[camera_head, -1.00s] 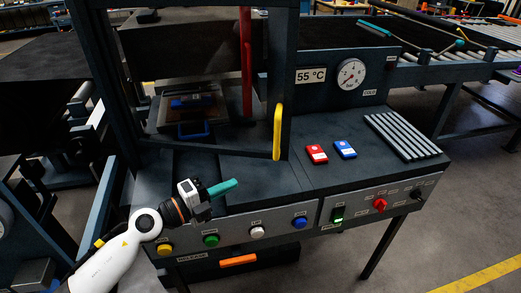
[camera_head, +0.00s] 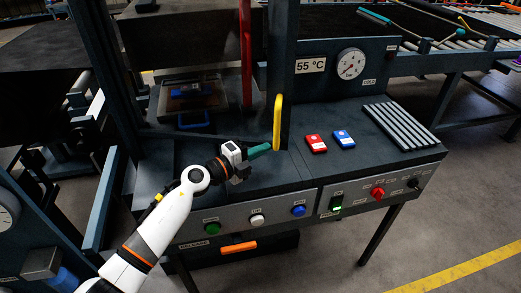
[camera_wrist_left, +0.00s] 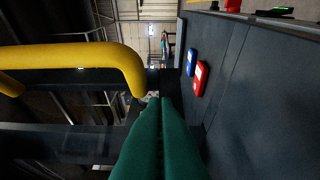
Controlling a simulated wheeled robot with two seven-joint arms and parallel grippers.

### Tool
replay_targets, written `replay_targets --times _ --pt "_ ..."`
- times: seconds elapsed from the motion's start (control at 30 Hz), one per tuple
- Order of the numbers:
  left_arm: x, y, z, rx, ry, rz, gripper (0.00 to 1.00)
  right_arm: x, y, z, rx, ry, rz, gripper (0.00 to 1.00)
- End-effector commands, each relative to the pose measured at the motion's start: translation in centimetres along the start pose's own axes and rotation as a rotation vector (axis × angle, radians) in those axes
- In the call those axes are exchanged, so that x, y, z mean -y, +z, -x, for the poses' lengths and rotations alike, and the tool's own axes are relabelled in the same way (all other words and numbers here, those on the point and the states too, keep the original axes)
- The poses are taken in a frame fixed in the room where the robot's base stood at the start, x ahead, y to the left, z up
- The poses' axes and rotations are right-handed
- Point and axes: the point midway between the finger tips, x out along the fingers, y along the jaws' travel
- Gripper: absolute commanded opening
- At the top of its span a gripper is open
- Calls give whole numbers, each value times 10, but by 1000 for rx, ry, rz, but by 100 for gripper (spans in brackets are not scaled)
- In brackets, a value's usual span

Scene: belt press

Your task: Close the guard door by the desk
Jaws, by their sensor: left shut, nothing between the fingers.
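The guard door (camera_head: 287,75) is a dark upright frame at the front of the press, with a yellow bar handle (camera_head: 278,118) on its right-hand edge. I cannot tell how far open it stands. My left gripper (camera_head: 268,148) is shut, its teal fingers pressed together with nothing between them. Its fingertips are just below and left of the handle's lower end. In the left wrist view the fingertips (camera_wrist_left: 158,102) point forward, and the yellow handle (camera_wrist_left: 85,55) lies close to their upper left. I cannot tell whether they touch. My right gripper is not in view.
The desk holds a red box (camera_head: 316,143), a blue box (camera_head: 344,138) and a ribbed grey rack (camera_head: 400,125). Buttons line the front panel (camera_head: 330,200). A gauge (camera_head: 351,63) stands behind. A red post (camera_head: 246,60) and press bed show inside the frame. Bare desk surface lies around the gripper.

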Motion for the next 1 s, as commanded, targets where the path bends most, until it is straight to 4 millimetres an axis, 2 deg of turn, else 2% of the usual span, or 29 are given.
replay_targets --times 0.23,0.33,0.5,0.73,0.9,1.0 --pt "-1 -1 -1 -3 1 1 0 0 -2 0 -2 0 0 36" --pt "-2 -8 -10 -28 4 2 0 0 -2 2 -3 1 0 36" --pt "-2 -39 -41 -136 5 4 0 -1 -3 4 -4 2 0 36" --pt "3 -87 -79 -290 4 2 0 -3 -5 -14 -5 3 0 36" --pt "4 -117 -96 -378 4 2 0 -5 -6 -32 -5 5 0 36" --pt "0 -119 -96 -386 2 1 0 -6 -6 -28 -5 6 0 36"
